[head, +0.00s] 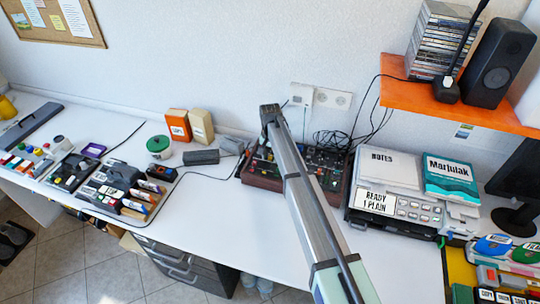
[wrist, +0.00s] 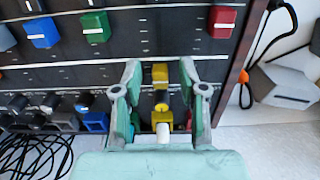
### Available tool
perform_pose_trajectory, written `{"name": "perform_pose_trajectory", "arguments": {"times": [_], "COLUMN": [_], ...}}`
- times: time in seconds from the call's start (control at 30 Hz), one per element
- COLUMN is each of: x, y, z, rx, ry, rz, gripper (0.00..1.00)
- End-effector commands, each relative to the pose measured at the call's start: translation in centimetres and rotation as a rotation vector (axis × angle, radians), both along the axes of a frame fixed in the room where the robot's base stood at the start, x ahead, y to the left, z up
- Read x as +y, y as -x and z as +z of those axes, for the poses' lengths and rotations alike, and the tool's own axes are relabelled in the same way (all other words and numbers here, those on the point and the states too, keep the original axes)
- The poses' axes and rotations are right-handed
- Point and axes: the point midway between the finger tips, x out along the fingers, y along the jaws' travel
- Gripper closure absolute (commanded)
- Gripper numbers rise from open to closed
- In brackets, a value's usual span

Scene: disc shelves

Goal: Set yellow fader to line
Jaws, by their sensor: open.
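The yellow fader (wrist: 160,74) is in the wrist view, on a dark mixer panel (wrist: 65,77). My gripper (wrist: 161,70) is open, with one green finger on each side of the yellow fader. Gaps show between the fingers and the yellow piece, and I cannot tell whether either touches it. More yellow parts and a white tip lie below it, between the fingers. A thin pale line (wrist: 85,64) runs across the panel near the fader; I cannot tell whether it is the task's line. In the head view, my arm hides part of the mixer (head: 262,176).
Red (wrist: 222,21), green (wrist: 95,27) and blue (wrist: 41,32) fader caps sit above in the wrist view. Loose black cables (wrist: 35,155) lie at lower left. In the head view, a device stack (head: 385,205) stands right of the mixer, and clear white table lies in front.

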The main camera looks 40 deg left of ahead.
Motion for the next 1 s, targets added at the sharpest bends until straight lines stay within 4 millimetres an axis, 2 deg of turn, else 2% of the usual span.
{"name": "perform_pose_trajectory", "arguments": {"times": [0.07, 0.1, 0.17, 0.2, 0.37, 0.6, 0.83, 0.87, 0.9, 1.0], "x": [0.0, 0.0, 0.0, 0.0, 0.0, -0.7, -0.6, -0.6, -0.6, -0.6], "y": [0.0, 0.0, 0.0, 0.0, 0.0, 1.5, 1.4, 1.4, 1.4, 1.4], "z": [0.0, 0.0, 0.0, 0.0, 0.0, -0.2, 0.0, 0.0, 0.0, 0.0], "rx": [0.0, 0.0, 0.0, 0.0, 0.0, 0.0, 0.0, 0.0, 0.0, 0.0], "ry": [0.0, 0.0, 0.0, 0.0, 0.0, 0.0, 0.0, 0.0, 0.0, 0.0], "rz": [0.0, 0.0, 0.0, 0.0, 0.0, 0.0, 0.0, 0.0, 0.0, 0.0], "gripper": [0.62, 0.76, 0.97, 1.0, 1.0, 1.0, 1.0, 0.73, 0.59, 0.58]}}
